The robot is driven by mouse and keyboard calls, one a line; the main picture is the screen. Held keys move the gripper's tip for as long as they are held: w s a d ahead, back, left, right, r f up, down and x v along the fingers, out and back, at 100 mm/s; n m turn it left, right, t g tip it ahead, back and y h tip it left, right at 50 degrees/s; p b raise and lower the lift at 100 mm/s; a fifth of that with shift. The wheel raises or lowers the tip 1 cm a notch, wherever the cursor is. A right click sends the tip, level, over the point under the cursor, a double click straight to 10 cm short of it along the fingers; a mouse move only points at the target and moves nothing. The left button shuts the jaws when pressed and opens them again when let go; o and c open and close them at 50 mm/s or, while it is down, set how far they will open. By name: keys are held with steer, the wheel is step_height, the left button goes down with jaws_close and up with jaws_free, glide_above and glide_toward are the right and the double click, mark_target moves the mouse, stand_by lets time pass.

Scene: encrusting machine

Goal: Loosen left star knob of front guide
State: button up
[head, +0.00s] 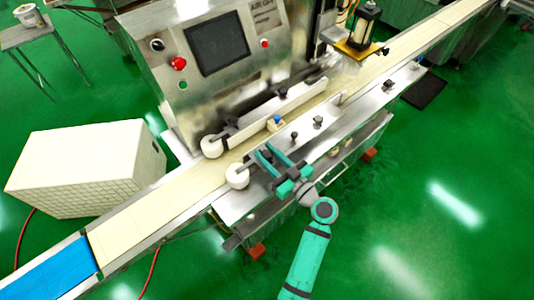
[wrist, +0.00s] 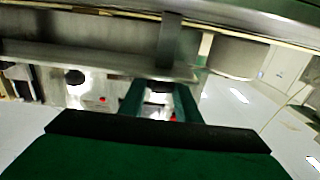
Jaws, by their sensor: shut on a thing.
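The front guide (head: 300,126) is a long metal rail along the near side of the conveyor belt, with a white roller (head: 237,176) at its left end. My teal gripper (head: 265,151) is at the left part of this guide, its fingers reaching over the metal ledge. In the wrist view, the two fingers (wrist: 159,92) stand on either side of a dark knob (wrist: 158,86), which I take as the left star knob; they are shut on it. In the head view this knob is mostly hidden by the fingers. Another black star knob (head: 318,121) stands farther right, free.
The back guide (head: 275,108) and its roller (head: 211,146) lie across the belt (head: 170,200). A small blue-topped piece (head: 277,120) sits near the belt. The control panel (head: 217,42) with a red button (head: 179,63) rises behind. Green floor is open at the right front.

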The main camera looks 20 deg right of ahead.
steer(key=shift+w+d+n+g+y, duration=0.1)
steer(key=shift+n+g+y, duration=0.4)
steer(key=shift+y, duration=0.4)
steer(key=shift+n+g+y, duration=1.6)
steer(key=shift+n+y, duration=0.4)
steer(key=shift+y, duration=0.4)
steer(key=o, duration=1)
steer(key=shift+o, duration=0.2)
steer(key=v, duration=1.1)
